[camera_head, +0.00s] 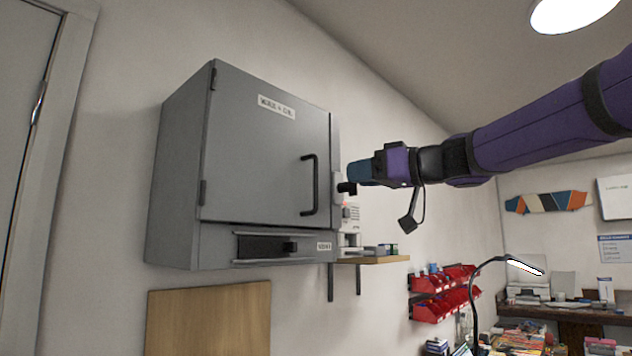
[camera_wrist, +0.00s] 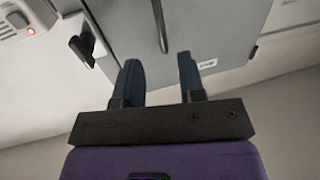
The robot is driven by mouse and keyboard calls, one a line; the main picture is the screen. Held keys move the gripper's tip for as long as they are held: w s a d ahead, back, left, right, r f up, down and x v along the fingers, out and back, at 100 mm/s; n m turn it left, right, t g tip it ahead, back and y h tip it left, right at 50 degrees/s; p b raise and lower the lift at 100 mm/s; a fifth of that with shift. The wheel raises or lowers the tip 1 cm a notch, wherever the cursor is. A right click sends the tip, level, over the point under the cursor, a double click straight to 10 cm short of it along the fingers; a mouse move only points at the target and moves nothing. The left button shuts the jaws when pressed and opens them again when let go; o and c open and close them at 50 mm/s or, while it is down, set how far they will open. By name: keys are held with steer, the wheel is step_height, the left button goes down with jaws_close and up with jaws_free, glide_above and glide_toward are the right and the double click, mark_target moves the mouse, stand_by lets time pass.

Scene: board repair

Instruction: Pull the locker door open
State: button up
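The grey locker (camera_head: 180,185) hangs on the left wall, and its door (camera_head: 258,160) is shut. A dark vertical bar handle (camera_head: 311,185) stands out near the door's right edge. My gripper (camera_head: 349,178) is to the right of the handle, with a visible gap between them. In the wrist view my gripper (camera_wrist: 158,60) has its two blue fingers spread with nothing between them. The handle (camera_wrist: 161,25) lies beyond the fingertips, roughly in line with the gap. The exact distance is hard to tell.
Under the door is a panel with a dark slot (camera_head: 262,247). A white device (camera_head: 351,228) with a red light stands on a small wooden shelf (camera_head: 372,260) beside the locker. Red bins (camera_head: 440,292) and a desk lamp (camera_head: 492,262) are farther right. Space before the door looks clear.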

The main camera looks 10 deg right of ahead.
glide_above(316, 205)
steer(key=shift+w+f, duration=0.1)
steer(key=shift+w, duration=0.2)
steer(key=shift+c, duration=0.3)
jaws_close()
